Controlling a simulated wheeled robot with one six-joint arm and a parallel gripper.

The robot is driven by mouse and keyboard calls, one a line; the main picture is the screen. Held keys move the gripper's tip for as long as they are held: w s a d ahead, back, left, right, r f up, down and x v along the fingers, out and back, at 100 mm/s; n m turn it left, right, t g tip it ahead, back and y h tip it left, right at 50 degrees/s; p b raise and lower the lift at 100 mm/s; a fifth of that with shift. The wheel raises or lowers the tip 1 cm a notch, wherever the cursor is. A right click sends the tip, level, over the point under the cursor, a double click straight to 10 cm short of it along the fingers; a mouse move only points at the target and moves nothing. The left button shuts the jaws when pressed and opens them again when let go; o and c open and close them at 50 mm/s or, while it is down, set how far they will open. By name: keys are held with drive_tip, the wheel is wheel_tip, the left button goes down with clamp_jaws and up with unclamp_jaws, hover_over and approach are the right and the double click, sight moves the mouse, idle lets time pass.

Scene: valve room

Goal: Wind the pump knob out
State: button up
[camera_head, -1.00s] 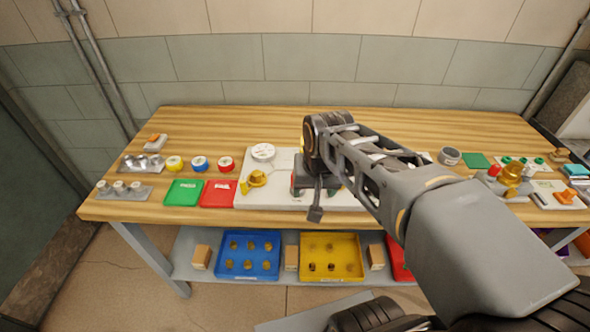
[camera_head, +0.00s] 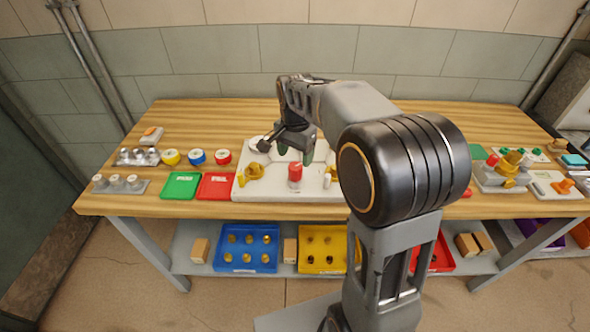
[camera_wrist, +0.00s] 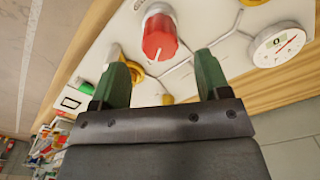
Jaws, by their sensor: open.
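A red knob (camera_head: 295,171) with a pale mark on its face stands on the white panel (camera_head: 270,190) in the middle of the bench; I take it to be the pump knob. In the wrist view the red knob (camera_wrist: 160,38) is just beyond the fingertips, roughly centred between them. My gripper (camera_wrist: 162,66) is open and empty, with one green finger to each side and clear of the knob. In the head view my gripper (camera_head: 297,154) hangs above and behind the knob, partly hidden by its own wrist.
A yellow valve handle (camera_head: 252,172) stands left of the knob. A round gauge (camera_wrist: 280,44) is on the panel. Green (camera_head: 181,186) and red (camera_head: 217,186) trays lie to the left. Blue (camera_head: 247,247) and yellow (camera_head: 322,248) bins sit on the shelf below.

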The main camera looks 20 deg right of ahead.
sight(295, 165)
drive_tip(key=shift+f, duration=3)
drive_tip(key=c, duration=0.9)
drive_tip(key=shift+c, duration=0.2)
drive_tip(key=shift+r+n, duration=0.1)
drive_tip(key=shift+n, duration=0.2)
drive_tip(key=n, duration=0.5)
drive_tip(key=shift+n+p, duration=0.3)
drive_tip(key=shift+p, duration=0.1)
drive_tip(key=n, duration=0.5)
drive_tip(key=shift+n, duration=0.3)
